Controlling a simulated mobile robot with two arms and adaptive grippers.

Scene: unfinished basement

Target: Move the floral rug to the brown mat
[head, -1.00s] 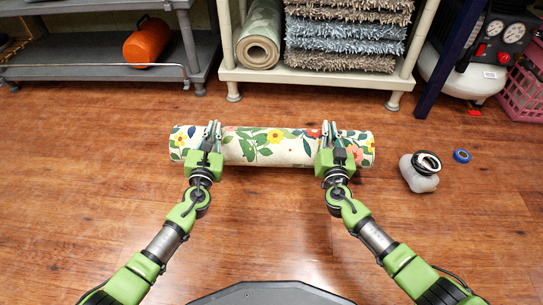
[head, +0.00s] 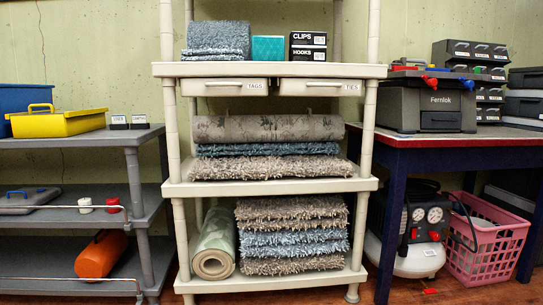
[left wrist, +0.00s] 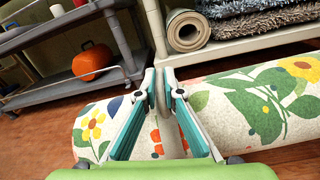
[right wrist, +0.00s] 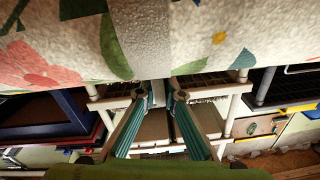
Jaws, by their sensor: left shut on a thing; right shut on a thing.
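The rolled floral rug is white with green leaves and orange, yellow and red flowers. It spans the left wrist view (left wrist: 250,105) and fills the top of the right wrist view (right wrist: 220,40). My left gripper (left wrist: 159,92) is shut on the rug near one end. My right gripper (right wrist: 159,95) is shut on it too, though its exact grip is hard to see. Both grippers and the rug are outside the head view. Shaggy brown mats lie in the rack: one on the middle shelf (head: 270,168) under a blue mat, others on the bottom shelf (head: 290,264).
A grey-brown rolled rug (head: 268,127) lies atop the middle shelf's stack. A green rolled rug (head: 213,255) lies bottom left. A grey shelf unit (head: 70,140) stands left; a workbench (head: 460,138), compressor (head: 425,225) and pink basket (head: 485,245) are right.

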